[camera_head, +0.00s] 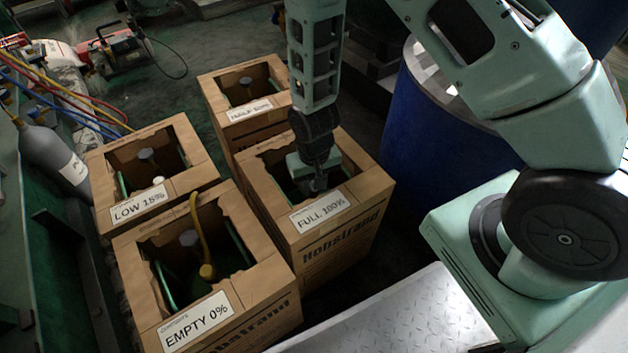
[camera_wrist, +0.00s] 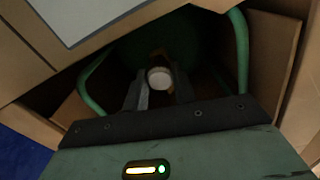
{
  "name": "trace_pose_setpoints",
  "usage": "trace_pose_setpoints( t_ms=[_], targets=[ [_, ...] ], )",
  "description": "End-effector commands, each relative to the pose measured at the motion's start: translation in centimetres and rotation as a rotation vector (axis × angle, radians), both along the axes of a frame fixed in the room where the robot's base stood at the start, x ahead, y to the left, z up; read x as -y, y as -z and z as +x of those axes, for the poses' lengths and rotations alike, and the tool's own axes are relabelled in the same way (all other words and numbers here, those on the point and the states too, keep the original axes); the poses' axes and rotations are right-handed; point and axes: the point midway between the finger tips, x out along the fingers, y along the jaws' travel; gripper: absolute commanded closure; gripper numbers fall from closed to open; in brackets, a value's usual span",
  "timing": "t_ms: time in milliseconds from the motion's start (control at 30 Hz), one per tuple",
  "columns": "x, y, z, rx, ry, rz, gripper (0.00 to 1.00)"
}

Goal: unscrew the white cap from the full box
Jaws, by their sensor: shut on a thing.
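The full box (camera_head: 352,232) is a brown cardboard carton labelled "FULL 100%", open at the top. My gripper (camera_head: 318,184) reaches down into its opening from above. In the wrist view, the white cap (camera_wrist: 160,77) is a small round disc inside the box, between the dark fingers of my gripper (camera_wrist: 160,88). The gripper is shut on the cap. In the head view, the cap is hidden by my gripper and the box wall. Green handle bars (camera_wrist: 242,52) of the cylinder stand on both sides of the cap.
The low box (camera_head: 196,178), half box (camera_head: 222,92) and empty box (camera_head: 280,288) stand close by. A yellow hose (camera_head: 197,222) runs into the empty box. A blue drum (camera_head: 415,150) stands right of the full box. A grey cylinder (camera_head: 50,150) is at the left.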

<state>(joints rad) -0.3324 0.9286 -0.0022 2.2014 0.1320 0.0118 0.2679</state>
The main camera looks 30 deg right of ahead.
Motion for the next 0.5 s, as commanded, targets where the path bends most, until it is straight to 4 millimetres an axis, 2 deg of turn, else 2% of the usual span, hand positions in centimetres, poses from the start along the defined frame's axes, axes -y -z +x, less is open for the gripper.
trace_pose_setpoints(
  t_ms=[200,500],
  targets=[
    [-0.06,-0.05,-0.06,-0.001,-0.154,0.001,0.95],
    [-0.06,0.02,-0.05,-0.001,-0.166,0.001,0.95]
  ],
)
